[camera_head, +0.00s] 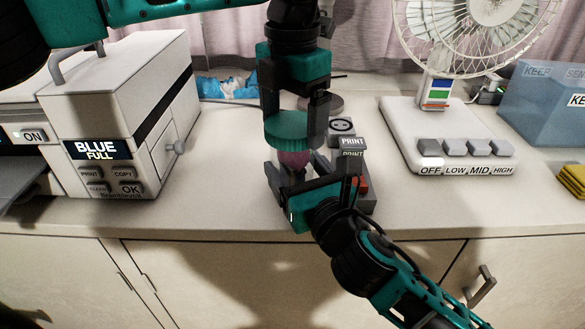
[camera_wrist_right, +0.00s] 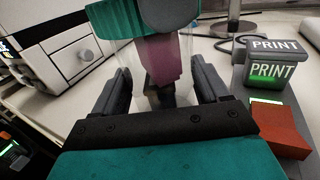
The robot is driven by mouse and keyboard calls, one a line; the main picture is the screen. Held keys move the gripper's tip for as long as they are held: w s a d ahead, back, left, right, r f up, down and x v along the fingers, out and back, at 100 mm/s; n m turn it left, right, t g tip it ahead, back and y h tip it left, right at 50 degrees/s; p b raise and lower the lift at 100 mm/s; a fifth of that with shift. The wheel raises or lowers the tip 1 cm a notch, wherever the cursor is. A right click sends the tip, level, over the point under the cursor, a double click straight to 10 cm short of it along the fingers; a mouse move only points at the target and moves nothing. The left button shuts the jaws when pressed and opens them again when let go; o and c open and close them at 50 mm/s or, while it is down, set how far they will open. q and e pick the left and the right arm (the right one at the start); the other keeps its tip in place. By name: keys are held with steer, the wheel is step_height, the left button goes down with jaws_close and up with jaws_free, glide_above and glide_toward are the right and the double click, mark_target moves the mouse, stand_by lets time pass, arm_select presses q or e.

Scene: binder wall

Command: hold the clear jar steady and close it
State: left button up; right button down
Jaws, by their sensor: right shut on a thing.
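The clear jar (camera_wrist_right: 186,72) stands upright near the counter's front edge, with a purple thing (camera_wrist_right: 166,64) inside. The jar also shows in the head view (camera_head: 292,169), partly hidden by my grippers. My right gripper (camera_head: 296,178) is shut on the jar, one finger on each side. The teal lid (camera_head: 286,130) is at the jar's mouth and shows at the top of the right wrist view (camera_wrist_right: 112,18). My left gripper (camera_head: 292,118) points down from above with its fingers on either side of the lid, shut on it. I cannot tell whether the lid is seated.
A PRINT button box (camera_head: 350,152) with a red part stands close right of the jar. A printer (camera_head: 120,110) is left, a fan (camera_head: 450,130) right. The counter between printer and jar is clear.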

arm_select(q)
steer(key=c, duration=0.7)
steer(key=shift+m, duration=0.8)
steer(key=o, duration=0.9)
steer(key=shift+r, duration=0.1)
arm_select(e)
jaws_free()
arm_select(q)
step_height(320, 180, up, 12)
steer(key=shift+f, duration=0.1)
